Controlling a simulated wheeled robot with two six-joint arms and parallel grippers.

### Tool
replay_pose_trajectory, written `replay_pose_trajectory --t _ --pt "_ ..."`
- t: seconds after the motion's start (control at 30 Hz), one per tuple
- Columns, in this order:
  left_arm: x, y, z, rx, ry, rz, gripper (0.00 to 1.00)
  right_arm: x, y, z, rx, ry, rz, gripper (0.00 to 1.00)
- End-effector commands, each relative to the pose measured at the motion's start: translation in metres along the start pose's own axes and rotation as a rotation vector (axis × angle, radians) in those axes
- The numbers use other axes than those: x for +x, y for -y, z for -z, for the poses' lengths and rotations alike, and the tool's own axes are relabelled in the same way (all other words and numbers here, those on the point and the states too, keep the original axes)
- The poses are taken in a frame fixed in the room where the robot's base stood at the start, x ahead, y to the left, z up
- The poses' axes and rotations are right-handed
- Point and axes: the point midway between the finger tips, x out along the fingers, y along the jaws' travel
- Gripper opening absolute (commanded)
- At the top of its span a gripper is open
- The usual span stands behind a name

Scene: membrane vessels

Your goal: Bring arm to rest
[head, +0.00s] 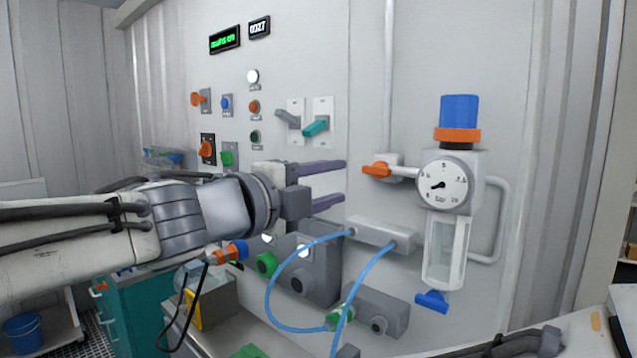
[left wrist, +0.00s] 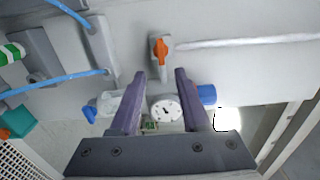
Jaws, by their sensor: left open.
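My left arm comes in from the left in the head view. Its gripper (head: 322,183) is open, with two purple fingers pointing right and nothing between them. It is in front of the wall panel, left of the orange-handled valve (head: 376,169). In the left wrist view the open fingers (left wrist: 160,74) point toward the wall, with the orange valve handle (left wrist: 161,51) beyond their tips and the round gauge (left wrist: 166,109) showing between them. My right gripper is not seen; a part of what looks like my right arm shows at the lower right edge of the head view.
A filter unit with a blue-topped knob (head: 459,110) and a gauge (head: 443,185) is mounted at right. Blue hoses (head: 272,290) loop below my gripper. Switches and levers (head: 316,126) are on the wall above it. A grey box (head: 207,318) stands below the arm.

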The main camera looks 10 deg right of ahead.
Motion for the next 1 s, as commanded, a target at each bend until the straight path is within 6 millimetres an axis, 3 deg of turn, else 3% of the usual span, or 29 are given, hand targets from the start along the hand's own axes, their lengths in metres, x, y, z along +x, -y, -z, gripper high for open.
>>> replay_pose_trajectory --t 0.17,0.27,0.37,0.43,0.6,0.7,0.83,1.0 --pt "-0.002 -0.020 -0.014 -0.138 0.091 -0.044 0.46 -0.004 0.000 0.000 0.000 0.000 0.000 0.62" --pt "-0.013 -0.066 -0.035 -0.383 0.258 -0.141 0.46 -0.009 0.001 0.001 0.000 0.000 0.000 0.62" --pt "-0.041 -0.133 -0.046 -0.668 0.469 -0.285 0.46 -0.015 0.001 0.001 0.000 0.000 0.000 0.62" --pt "-0.068 -0.181 -0.041 -0.840 0.607 -0.404 0.46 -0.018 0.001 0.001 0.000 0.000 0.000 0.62" --pt "-0.147 -0.273 -0.003 -1.185 0.928 -0.689 0.46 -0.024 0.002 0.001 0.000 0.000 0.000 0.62" --pt "-0.192 -0.306 0.029 -1.328 1.088 -0.843 0.46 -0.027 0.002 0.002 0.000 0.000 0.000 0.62" --pt "-0.235 -0.326 0.063 -1.440 1.236 -0.994 0.46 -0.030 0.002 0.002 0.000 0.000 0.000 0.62" --pt "-0.257 -0.334 0.083 -1.496 1.317 -1.080 0.46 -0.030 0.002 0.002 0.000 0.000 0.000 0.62"
